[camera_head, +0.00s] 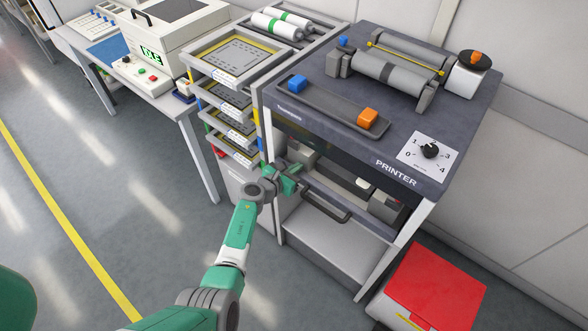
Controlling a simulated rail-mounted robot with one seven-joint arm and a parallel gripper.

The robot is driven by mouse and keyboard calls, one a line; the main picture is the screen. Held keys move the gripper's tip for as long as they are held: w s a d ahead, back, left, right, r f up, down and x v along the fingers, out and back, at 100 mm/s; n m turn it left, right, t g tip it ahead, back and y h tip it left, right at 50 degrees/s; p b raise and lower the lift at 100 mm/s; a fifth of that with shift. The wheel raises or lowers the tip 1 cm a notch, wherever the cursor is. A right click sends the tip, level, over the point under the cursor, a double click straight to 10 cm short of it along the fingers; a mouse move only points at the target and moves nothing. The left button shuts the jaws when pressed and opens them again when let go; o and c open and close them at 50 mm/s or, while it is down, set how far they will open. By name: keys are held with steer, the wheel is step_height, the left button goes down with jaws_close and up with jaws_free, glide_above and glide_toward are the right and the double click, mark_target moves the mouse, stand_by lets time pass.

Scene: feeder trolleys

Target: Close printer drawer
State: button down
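The printer (395,172) is a dark grey bench unit on the right with "PRINTER" on its front edge. Below its top is an open-fronted bay. A dark bar handle (326,207) sticks out at the front of this bay, at the height of the printer drawer. The drawer body is mostly in shadow, and I cannot tell how far out it stands. My gripper (297,177) is at the left end of the bay front, close to the handle's left end. Contact is unclear. Its fingers are small and partly hidden, so their opening cannot be made out.
A rack of stacked trays (232,107) stands just left of the printer, close to my arm. A red-topped box (436,287) sits on the floor at the lower right. A white table (95,65) with a device is at the upper left. The floor at left is clear.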

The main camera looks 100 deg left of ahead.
steer(key=p+v, duration=0.6)
steer(key=v, duration=0.4)
steer(key=shift+p, duration=0.3)
